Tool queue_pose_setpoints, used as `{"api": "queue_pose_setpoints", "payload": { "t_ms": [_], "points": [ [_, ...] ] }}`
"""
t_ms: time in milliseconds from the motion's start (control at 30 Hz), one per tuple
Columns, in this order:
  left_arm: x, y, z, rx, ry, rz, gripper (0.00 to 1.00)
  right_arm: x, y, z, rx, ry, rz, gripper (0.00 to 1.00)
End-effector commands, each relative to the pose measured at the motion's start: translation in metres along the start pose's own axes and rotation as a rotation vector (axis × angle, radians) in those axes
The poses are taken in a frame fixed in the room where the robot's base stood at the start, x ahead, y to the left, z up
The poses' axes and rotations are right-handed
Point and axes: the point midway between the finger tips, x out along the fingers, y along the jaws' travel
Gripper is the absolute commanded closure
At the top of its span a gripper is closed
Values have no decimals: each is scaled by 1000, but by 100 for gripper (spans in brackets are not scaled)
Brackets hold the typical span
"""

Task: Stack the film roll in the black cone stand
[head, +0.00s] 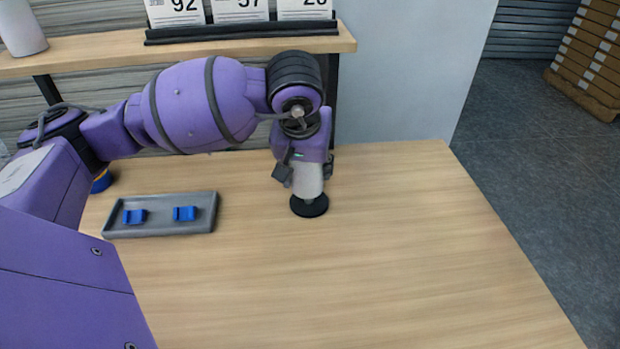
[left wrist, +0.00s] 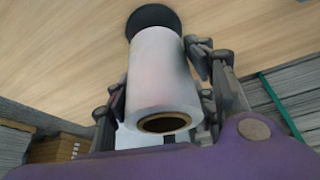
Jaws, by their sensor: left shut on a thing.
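My left gripper (head: 306,170) points down over the back middle of the table. It is shut on the white film roll (head: 308,184), which it holds upright. The roll's open end with its brown core faces the camera in the left wrist view (left wrist: 162,102). The round base of the black cone stand (head: 309,207) is directly below the roll; it also shows past the roll's far end in the left wrist view (left wrist: 152,17). A narrow grey part shows between roll and base. I cannot tell whether the roll touches the stand. My right gripper is not in view.
A grey tray (head: 160,232) with two blue pieces (head: 184,213) lies to the left on the wooden table (head: 380,270). A shelf (head: 110,50) with number cards (head: 240,10) runs behind. The table's middle and right are clear.

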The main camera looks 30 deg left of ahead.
Motion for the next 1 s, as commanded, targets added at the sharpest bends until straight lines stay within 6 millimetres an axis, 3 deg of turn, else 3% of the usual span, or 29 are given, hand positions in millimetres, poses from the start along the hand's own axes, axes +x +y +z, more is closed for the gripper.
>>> {"api": "queue_pose_setpoints", "payload": {
  "t_ms": [133,233,433,767,800,933,1000],
  "points": [
    [29,5,10,5,-7,1,81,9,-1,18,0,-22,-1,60],
    [42,7,15,9,-7,3,81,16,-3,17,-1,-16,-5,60],
    [40,8,13,10,0,4,81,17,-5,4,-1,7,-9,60],
    [48,8,16,9,-1,4,81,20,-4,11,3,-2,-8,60],
    [48,8,16,9,-2,3,47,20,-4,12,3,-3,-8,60],
    [47,8,16,9,-2,4,30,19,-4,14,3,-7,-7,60],
    [47,8,16,9,-2,4,30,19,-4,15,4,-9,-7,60]
  ]
}}
